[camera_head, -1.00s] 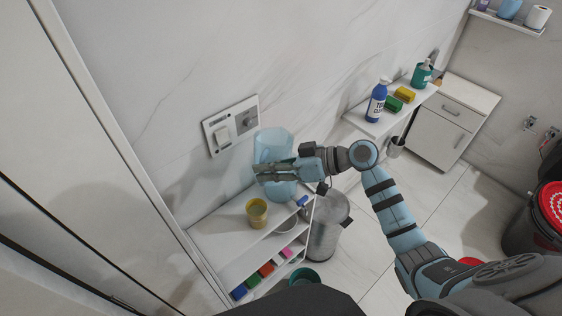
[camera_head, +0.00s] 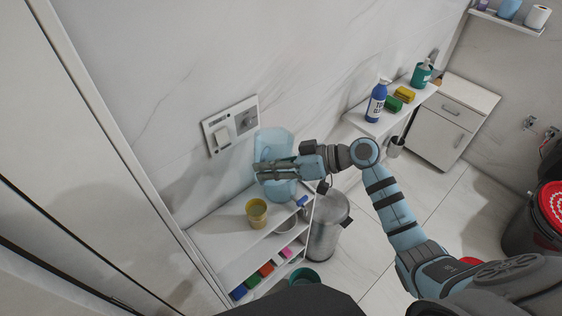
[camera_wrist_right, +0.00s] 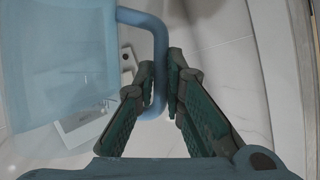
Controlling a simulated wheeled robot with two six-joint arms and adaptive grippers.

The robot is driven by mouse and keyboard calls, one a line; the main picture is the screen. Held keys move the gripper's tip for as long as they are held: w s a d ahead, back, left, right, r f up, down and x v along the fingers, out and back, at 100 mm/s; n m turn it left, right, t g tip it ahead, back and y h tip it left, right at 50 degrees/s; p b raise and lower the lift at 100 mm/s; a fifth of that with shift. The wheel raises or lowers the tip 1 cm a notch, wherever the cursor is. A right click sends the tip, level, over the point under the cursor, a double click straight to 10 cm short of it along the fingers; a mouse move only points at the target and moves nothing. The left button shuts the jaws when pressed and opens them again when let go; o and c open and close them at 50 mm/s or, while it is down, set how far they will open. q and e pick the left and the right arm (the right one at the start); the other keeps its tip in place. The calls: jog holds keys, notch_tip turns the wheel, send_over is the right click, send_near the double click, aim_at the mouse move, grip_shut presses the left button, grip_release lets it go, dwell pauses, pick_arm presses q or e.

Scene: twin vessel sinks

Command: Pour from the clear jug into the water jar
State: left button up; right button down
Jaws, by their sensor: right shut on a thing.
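The clear jug (camera_head: 272,143) is pale blue and see-through. In the head view it is at the upper end of the white shelf, against the wall, partly behind my right gripper (camera_head: 262,170). In the right wrist view the jug (camera_wrist_right: 55,70) fills the left side. Its blue handle (camera_wrist_right: 158,60) passes between the fingers of my right gripper (camera_wrist_right: 160,88), which is shut on it. A yellow cup (camera_head: 257,212), which may be the water jar, stands on the shelf top, below and left of the jug. Whether the jug touches the shelf cannot be told. My left gripper is not in view.
The white shelf (camera_head: 222,232) holds coloured blocks lower down. A metal bin (camera_head: 325,225) stands right of it. A switch panel (camera_head: 231,125) is on the wall behind. A blue spray bottle (camera_head: 376,102) and sponges stand on a counter at right.

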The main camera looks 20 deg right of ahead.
jog(key=shift+w+d+r+m+y, duration=0.1)
jog(key=shift+w+r+m+y, duration=0.15)
jog(key=shift+r+m, duration=0.3)
dwell(4.5)
jog(key=shift+w+d+f+m+g+y, duration=0.1)
jog(key=shift+w+f+m+g+y, duration=0.05)
jog(key=shift+f+m+g+y, duration=0.15)
dwell(2.7)
